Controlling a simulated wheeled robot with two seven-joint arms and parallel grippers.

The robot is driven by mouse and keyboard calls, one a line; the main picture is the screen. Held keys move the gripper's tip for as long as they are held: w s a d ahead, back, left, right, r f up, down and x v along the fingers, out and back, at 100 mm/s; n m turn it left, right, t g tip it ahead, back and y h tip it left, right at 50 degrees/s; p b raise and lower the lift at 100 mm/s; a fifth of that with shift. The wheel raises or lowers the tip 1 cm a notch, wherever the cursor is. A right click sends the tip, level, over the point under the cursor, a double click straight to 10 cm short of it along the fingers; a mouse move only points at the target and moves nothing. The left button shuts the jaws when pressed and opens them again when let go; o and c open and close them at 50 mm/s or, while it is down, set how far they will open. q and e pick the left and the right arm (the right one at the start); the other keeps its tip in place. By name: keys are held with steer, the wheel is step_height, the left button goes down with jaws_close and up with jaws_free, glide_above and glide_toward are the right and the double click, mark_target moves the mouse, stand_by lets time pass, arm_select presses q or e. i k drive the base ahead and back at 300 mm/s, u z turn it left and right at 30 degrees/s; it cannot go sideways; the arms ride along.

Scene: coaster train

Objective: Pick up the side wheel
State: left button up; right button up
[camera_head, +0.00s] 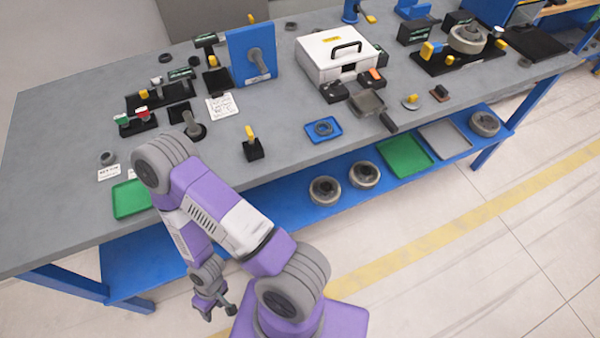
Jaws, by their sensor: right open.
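Several grey wheels are in view, and I cannot tell which is the side wheel. Two grey wheels, the left one (325,191) and the right one (364,173), lie side by side on the blue lower shelf (290,205). Another grey wheel (484,123) lies at the shelf's right end. A larger grey wheel (468,39) sits on a black fixture on the table. A small dark ring (323,128) lies in a blue tray. My right gripper (218,313) is open and empty, pointing down in front of the table, apart from all wheels. My left gripper is out of view.
The grey table (60,190) holds a white box (338,54), a blue upright plate (251,55) and black fixtures. Green trays lie on the table's left front (130,199) and the shelf (405,156). The floor in front is clear.

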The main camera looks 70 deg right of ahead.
mark_target(364, 175)
steer(key=u, duration=0.3)
steer(key=k, duration=0.9)
steer(key=z, duration=1.55)
steer(key=i, duration=0.5)
